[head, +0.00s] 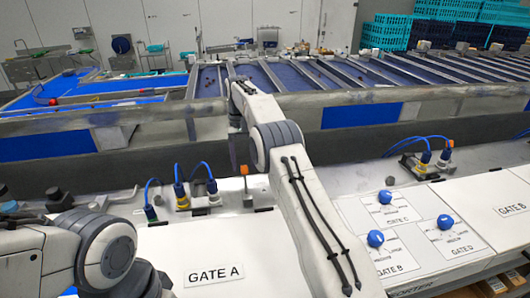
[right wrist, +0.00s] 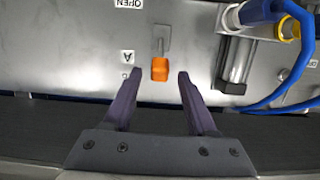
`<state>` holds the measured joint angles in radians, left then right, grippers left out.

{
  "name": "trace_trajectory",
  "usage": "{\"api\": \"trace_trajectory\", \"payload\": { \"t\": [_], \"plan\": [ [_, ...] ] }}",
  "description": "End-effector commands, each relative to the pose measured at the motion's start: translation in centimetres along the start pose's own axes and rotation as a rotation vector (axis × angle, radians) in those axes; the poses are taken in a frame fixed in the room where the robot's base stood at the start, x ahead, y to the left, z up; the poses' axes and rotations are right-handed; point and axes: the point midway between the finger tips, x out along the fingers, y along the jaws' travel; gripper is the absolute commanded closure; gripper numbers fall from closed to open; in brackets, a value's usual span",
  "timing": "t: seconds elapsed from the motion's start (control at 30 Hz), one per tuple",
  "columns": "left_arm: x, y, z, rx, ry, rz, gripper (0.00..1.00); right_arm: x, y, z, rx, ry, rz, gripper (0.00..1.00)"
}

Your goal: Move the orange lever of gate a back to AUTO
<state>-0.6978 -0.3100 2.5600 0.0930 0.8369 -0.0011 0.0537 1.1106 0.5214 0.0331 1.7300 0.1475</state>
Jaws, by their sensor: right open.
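The orange lever (right wrist: 159,69) of gate a shows in the right wrist view, its orange grip at the end of a grey stem on a metal panel. In the head view its orange top (head: 244,170) stands behind the GATE A cover. My right gripper (right wrist: 159,77) is open, with one dark fingertip on each side of the lever; I cannot tell whether either touches it. A small "A" label (right wrist: 127,57) and an "OPEN" label (right wrist: 128,4) are beside the lever. The exact lever position is hard to read. My left gripper is not visible.
Blue cables (right wrist: 276,52) and a metal cylinder (right wrist: 234,62) lie right of the lever in the right wrist view. The GATE A sign (head: 213,273) is on a white cover. Another orange lever (head: 451,143) and blue knobs (head: 375,238) are farther right.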

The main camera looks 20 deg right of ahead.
Motion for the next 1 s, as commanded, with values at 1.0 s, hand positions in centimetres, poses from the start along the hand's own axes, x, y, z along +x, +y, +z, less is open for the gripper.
{"api": "trace_trajectory", "payload": {
  "t": [1.0],
  "plan": [
    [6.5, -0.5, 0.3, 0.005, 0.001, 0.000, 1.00, -7.5, 9.4, 8.2, 0.000, 0.000, 0.000, 0.43]
  ]
}}
